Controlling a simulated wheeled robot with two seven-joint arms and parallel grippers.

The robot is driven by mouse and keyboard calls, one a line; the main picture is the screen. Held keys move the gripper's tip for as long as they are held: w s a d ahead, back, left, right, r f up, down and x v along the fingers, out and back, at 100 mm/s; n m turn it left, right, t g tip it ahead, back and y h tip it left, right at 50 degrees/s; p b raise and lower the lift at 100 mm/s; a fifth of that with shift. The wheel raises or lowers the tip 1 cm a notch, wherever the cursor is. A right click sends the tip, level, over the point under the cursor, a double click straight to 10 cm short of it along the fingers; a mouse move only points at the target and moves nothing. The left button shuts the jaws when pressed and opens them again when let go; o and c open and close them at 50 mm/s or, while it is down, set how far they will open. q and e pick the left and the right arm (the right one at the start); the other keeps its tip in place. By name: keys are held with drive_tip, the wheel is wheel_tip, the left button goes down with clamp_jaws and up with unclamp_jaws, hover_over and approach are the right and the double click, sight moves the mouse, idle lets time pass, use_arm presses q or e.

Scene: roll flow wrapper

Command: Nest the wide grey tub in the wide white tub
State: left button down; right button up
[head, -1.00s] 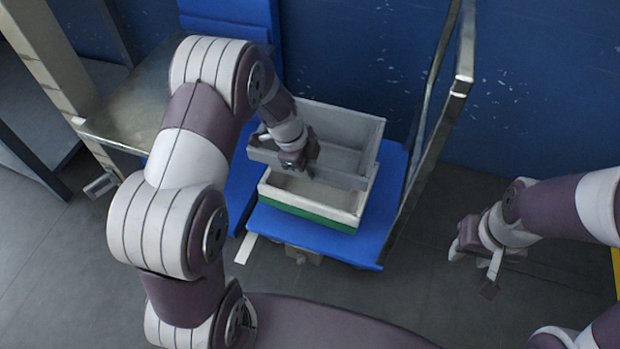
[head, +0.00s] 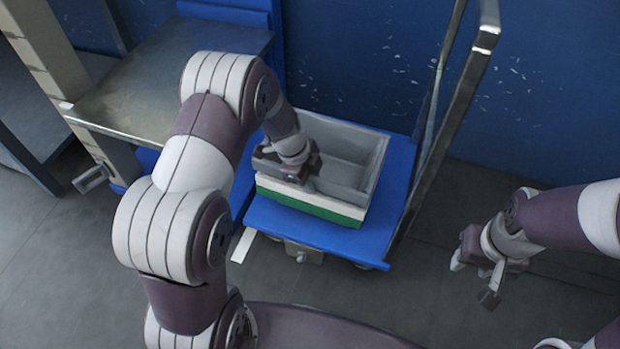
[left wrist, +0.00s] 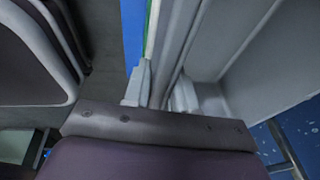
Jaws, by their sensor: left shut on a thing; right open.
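The wide grey tub (head: 352,160) sits low at the wide white tub (head: 347,208), whose pale rim band shows just below the grey tub's near wall. A green tub or band (head: 330,214) shows beneath the white one. My left gripper (head: 296,172) is shut on the grey tub's near wall, toward its left end. In the left wrist view the fingers (left wrist: 160,92) straddle the grey wall. Whether the grey tub rests fully on the white tub's floor is hidden. My right gripper (head: 480,272) is open and empty, off to the right over the floor.
The tubs stand on a blue cart (head: 400,200) with a metal handle frame (head: 462,100) at its right. A metal table (head: 150,90) stands at the left, and a blue wall (head: 560,90) is behind. The grey floor at the right is clear.

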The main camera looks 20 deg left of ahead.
use_arm(q)
drive_tip(key=shift+f+b, duration=0.35)
drive_tip(key=shift+f, duration=0.35)
use_arm(e)
drive_tip(key=shift+f, duration=0.75)
use_arm(q)
drive_tip(key=c, duration=0.8)
unclamp_jaws()
drive_tip(key=shift+c, duration=0.2)
drive_tip(key=p+v, duration=0.6)
drive_tip(key=v, duration=0.6)
drive_tip(key=shift+r, duration=0.4)
use_arm(e)
wheel_tip(320, 180, up, 6)
use_arm(q)
drive_tip(key=shift+s+a, duration=0.1)
